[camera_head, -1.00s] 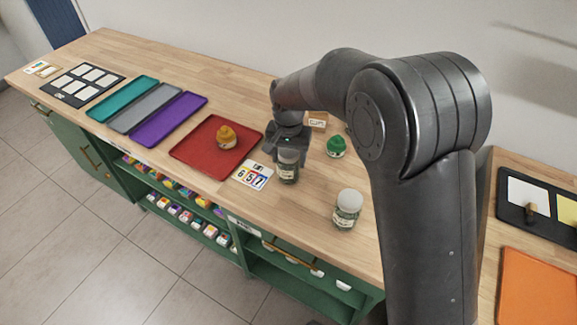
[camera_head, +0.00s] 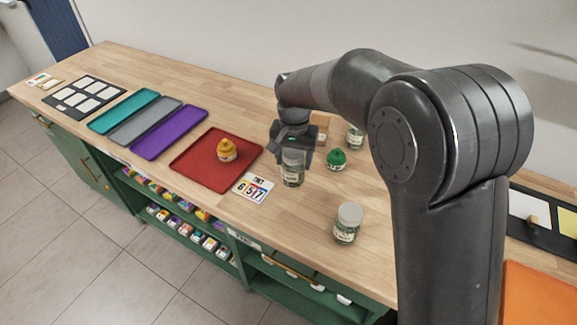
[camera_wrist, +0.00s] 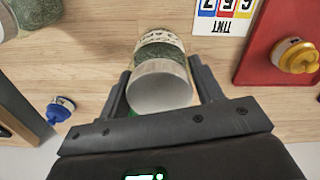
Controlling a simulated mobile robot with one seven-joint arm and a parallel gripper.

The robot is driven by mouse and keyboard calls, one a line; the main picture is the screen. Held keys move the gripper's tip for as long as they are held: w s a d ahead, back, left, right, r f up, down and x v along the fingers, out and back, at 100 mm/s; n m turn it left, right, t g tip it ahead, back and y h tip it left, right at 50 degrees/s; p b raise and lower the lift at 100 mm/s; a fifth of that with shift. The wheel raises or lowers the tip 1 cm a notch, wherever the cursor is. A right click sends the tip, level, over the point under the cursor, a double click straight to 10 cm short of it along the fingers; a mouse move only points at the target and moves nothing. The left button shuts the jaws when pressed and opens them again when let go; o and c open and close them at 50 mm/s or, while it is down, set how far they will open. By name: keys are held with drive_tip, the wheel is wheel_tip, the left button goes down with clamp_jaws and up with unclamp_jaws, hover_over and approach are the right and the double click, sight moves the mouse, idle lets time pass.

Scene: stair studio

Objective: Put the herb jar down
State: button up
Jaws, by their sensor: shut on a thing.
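The herb jar (camera_head: 292,170) is a clear jar with green contents, a pale label and a light grey lid. My gripper (camera_head: 291,154) is shut on it near the lid. The jar is upright over the wooden counter (camera_head: 300,215), right of the number card (camera_head: 253,188); I cannot tell whether its base touches the wood. In the wrist view the jar's lid (camera_wrist: 160,88) sits between the two fingers (camera_wrist: 163,92), with its label partly showing beyond. The fingers hide part of the jar's sides.
A similar jar (camera_head: 348,222) stands at the front right. A green-topped jar (camera_head: 336,159) and another jar (camera_head: 355,137) stand behind. A blue-capped item (camera_wrist: 60,108) shows in the wrist view. Counter between the jars is bare.

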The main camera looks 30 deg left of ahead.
drive_tip(key=w+d+r, duration=0.3)
drive_tip(key=d+r, duration=0.3)
drive_tip(key=d, duration=0.4)
drive_tip(key=w+d, duration=2.2)
drive_tip(key=shift+w+a+f, duration=0.45)
drive_tip(key=shift+a+f, duration=1.35)
drive_tip(key=shift+a, duration=0.1)
drive_tip(key=shift+w+a+f, duration=0.45)
drive_tip(key=shift+a+f, duration=1.3)
drive_tip(key=shift+a, duration=0.1)
drive_tip(key=shift+w+a+f, duration=0.45)
drive_tip(key=shift+a+f, duration=1.35)
drive_tip(key=shift+a, duration=0.1)
drive_tip(key=shift+f, duration=0.15)
drive_tip(key=o, duration=1.2)
drive_tip(key=shift+c, duration=0.2)
